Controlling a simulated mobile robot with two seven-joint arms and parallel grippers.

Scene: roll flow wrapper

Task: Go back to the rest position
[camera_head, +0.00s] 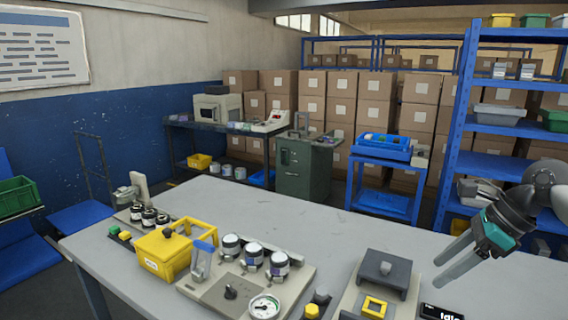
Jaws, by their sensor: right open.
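My right gripper (449,265) is at the right of the head view, raised above the right part of the grey table (340,228). Its two grey fingers are apart and point down to the left, with nothing between them. It is to the right of a beige device with a dark grey top block (384,270). My left gripper does not show.
On the table stand a yellow box (165,254), a panel with several dark-banded jars (253,256), a gauge (264,306) and a small black display (440,312). A blue shelf rack (497,127) stands behind my right arm. The table's back middle is clear.

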